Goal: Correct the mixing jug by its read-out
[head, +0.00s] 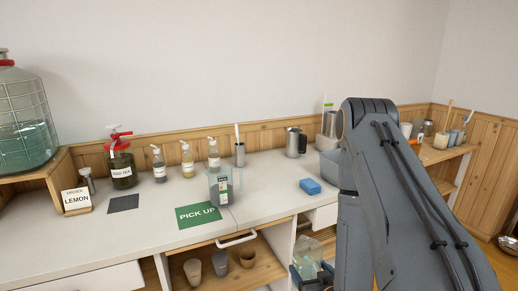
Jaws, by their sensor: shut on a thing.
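A clear jug with a grey front (220,186) stands upright on the counter behind the green PICK UP mat (198,215). Its handle points right, and a small pale panel on its front is too small to read. My arm fills the right foreground. My gripper (304,279) shows only in part low in the frame, by the counter's front. It is shut on a clear vessel (308,257) with a pale green tint, apart from the counter jug. The vessel's lower part and the fingertips are hard to make out.
An ORDER LEMON card (77,200), a RED TEA dispenser (122,165), several pump bottles (187,160), a dark mat (123,203), a steel pitcher (295,142) and a blue sponge (310,186) are on the counter. Cups (220,263) stand on the shelf below. The counter's right front is partly clear.

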